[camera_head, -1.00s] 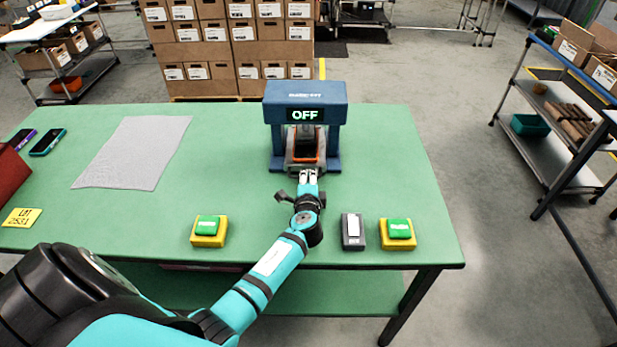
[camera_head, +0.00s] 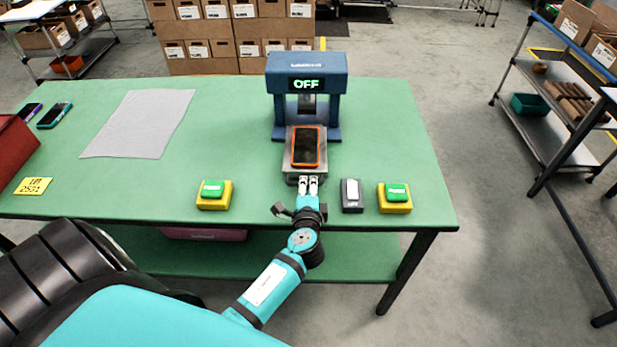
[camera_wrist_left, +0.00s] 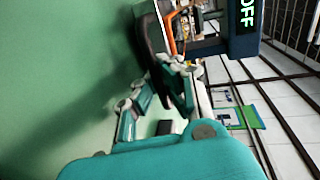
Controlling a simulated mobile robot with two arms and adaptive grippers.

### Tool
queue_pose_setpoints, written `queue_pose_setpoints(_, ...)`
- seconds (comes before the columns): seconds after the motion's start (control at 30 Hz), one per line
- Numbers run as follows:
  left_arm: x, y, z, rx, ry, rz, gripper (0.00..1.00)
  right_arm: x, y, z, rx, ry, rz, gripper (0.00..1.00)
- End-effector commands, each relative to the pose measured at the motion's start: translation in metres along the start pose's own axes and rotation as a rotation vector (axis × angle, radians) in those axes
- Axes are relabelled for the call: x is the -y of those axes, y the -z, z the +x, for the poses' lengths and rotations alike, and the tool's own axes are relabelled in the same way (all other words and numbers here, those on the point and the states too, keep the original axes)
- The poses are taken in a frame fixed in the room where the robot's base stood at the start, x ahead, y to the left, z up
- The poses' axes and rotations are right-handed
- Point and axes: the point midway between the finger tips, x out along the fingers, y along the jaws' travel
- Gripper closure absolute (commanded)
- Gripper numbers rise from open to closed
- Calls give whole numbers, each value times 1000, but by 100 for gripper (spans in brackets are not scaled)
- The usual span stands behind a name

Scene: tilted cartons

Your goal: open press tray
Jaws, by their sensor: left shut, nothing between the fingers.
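The blue press (camera_head: 306,66) stands at the middle back of the green table, and its display reads OFF. Its grey metal tray (camera_head: 289,155) sticks out toward me, in front of the press posts. A dark-screened phone in an orange frame (camera_head: 306,147) lies on the tray. My left gripper (camera_head: 308,182) is at the tray's near edge with its fingers together and nothing between them. I cannot tell whether it touches the tray. In the left wrist view the press (camera_wrist_left: 238,40) shows at the top, sideways. My right gripper is not in view.
Two yellow boxes with green buttons (camera_head: 213,195) (camera_head: 395,198) stand near the table's front edge. A dark grey device (camera_head: 352,196) stands beside the right one. A grey sheet (camera_head: 138,124), phones (camera_head: 54,115), a yellow label (camera_head: 34,186) and a red bin (camera_head: 14,150) are at left.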

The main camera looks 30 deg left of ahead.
Motion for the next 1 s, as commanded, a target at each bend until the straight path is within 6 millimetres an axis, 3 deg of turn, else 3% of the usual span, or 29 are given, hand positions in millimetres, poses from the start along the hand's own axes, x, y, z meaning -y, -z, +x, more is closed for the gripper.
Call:
queue_pose_setpoints(0.17, 0, 0, 1, 0, 0, 0, 100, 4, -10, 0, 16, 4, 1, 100)
queue_pose_setpoints(0.33, 1, 0, 1, 0, 1, 0, 81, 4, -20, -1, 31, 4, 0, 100)
queue_pose_setpoints(0.63, 1, 0, -3, 0, 1, -1, 81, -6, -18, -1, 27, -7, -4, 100)
queue_pose_setpoints(0.77, 0, 0, -19, 0, -1, -1, 81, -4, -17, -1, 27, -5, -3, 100)
queue_pose_setpoints(1.0, -1, 0, -71, 0, -3, -2, 81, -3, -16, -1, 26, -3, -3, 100)
